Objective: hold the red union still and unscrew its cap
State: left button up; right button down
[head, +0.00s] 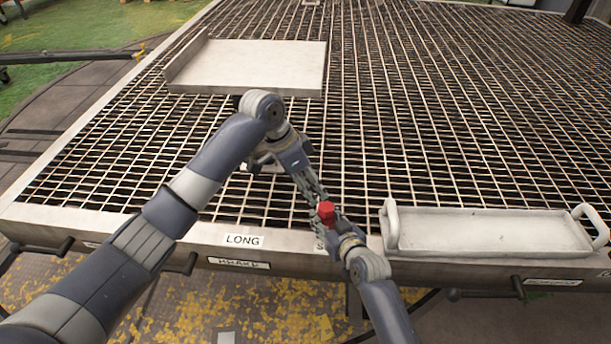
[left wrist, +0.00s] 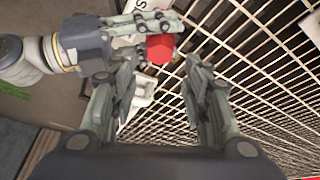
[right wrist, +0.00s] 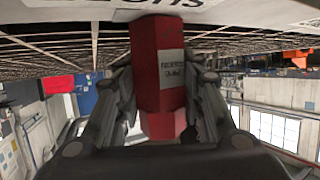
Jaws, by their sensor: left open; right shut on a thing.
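The red union (head: 326,211) is near the table's front edge. It is between the fingers of my right gripper (head: 328,222), which is shut on it. In the right wrist view the union (right wrist: 150,45) shows a long faceted red body with a pale label and a shorter red section (right wrist: 162,126) below. I cannot tell for certain which section is the cap. My left gripper (head: 318,196) is open, just above and behind the union. In the left wrist view the union (left wrist: 161,48) lies just beyond my left gripper's parted fingers (left wrist: 158,68), with nothing between them.
A white handled tray (head: 490,250) sits at the front right of the grated table. A larger shallow pale tray (head: 250,88) is at the back left. A LONG label (head: 243,240) is on the front rim. A small white object (left wrist: 142,92) is under my left gripper. Open grating surrounds these.

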aim_at(325, 207)
pick_arm(q)
jog(key=x, duration=0.8)
jog(key=shift+d+f, duration=0.1)
jog(key=shift+f, duration=0.05)
jog(key=c, duration=0.8)
jog(key=n, duration=0.2)
jog(key=n+t+y, duration=0.1)
jog(key=n, duration=0.1)
jog(key=shift+s+d+n+t, duration=0.1)
jog(key=shift+d+n+t, duration=0.05)
jog(key=shift+n+t, duration=0.15)
jog(key=shift+c, duration=0.2)
jog(key=shift+n+y, duration=0.3)
jog(key=shift+n, duration=0.4)
